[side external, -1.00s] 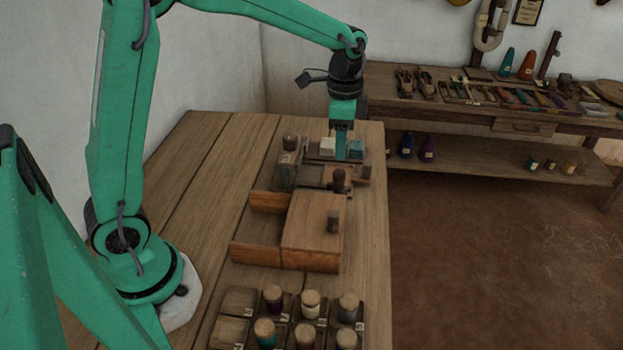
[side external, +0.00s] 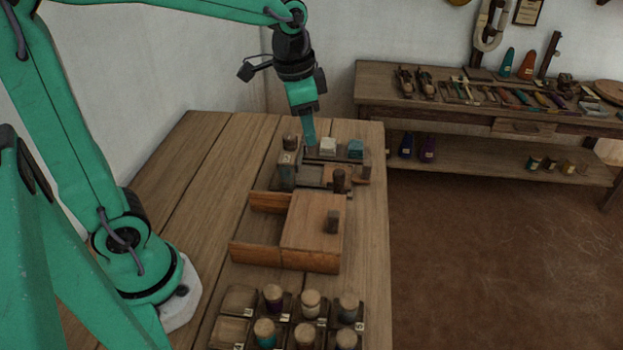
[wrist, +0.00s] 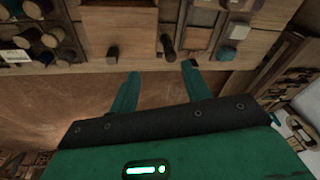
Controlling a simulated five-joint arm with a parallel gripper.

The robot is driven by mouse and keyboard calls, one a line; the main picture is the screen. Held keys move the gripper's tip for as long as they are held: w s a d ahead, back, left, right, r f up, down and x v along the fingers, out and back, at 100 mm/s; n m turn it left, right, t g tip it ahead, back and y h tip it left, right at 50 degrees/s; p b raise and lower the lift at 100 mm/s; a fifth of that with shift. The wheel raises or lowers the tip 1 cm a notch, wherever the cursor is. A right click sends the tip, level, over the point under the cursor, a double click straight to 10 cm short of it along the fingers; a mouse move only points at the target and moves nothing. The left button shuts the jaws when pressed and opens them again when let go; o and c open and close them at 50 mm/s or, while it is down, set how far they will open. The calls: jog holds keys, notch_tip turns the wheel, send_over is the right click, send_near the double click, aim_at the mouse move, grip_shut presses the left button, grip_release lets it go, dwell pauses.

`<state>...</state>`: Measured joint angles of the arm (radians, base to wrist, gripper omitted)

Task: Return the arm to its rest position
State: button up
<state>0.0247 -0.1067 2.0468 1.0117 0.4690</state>
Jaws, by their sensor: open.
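My gripper (side external: 309,143) is in the side view above the far end of the wooden table, close over a small wooden rack (side external: 287,176). In the wrist view my gripper (wrist: 157,82) shows two green fingers spread apart with nothing between them. My arm reaches from its base at the left of the table out to the far end. Whether the fingertips touch the rack cannot be told from the side view.
A wooden box (side external: 313,232) with an open compartment stands mid-table. A tray of several bobbins (side external: 311,305) is at the front. A tool bench (side external: 480,120) stands behind at right.

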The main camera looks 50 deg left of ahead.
jog(key=s+r+n+t, duration=0.1)
jog(key=s+n+t, duration=0.2)
jog(key=s, duration=1)
jog(key=shift+s+a+n, duration=0.2)
jog(key=shift+a+n, duration=0.25)
jog(key=shift+n, duration=0.85)
